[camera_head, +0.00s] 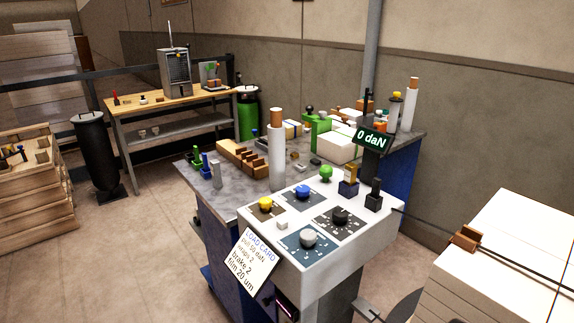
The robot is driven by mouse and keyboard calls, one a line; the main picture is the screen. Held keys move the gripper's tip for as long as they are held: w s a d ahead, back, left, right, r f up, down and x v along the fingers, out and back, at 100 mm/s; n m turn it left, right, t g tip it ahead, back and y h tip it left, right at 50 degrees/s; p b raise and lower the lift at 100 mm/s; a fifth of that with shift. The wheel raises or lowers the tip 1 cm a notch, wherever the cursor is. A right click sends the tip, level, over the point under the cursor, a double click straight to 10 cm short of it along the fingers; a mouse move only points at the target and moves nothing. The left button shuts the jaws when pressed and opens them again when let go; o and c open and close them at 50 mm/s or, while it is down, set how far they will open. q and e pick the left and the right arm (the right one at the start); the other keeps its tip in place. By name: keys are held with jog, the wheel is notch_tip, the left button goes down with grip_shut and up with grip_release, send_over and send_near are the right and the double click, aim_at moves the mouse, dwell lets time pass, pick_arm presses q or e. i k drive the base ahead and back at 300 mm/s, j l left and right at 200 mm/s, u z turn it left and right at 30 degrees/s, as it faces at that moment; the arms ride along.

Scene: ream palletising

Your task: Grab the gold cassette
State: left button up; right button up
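A small gold block (351,172), which looks like the gold cassette, stands upright in a dark blue holder (348,188) at the back right of the white control panel (350,243). A black upright piece (375,194) stands just right of it. Its lower part is hidden in the holder. Neither of my grippers is in view.
The panel carries a yellow knob (265,204), blue knob (302,191), black knob (340,215), grey knob (308,238) and green ball (326,173). A white roll (277,155) stands behind it. A dark post with a "0 daN" display (373,139) rises behind the holder. A white stack (500,250) is at right.

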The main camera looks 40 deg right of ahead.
aim_at(350, 169)
jog(key=i+j+z, duration=0.1)
jog(key=i+z, duration=0.15)
jog(key=i, duration=0.3)
jog(key=i+j+z, duration=0.3)
jog(key=i, duration=0.25)
jog(key=l, duration=0.1)
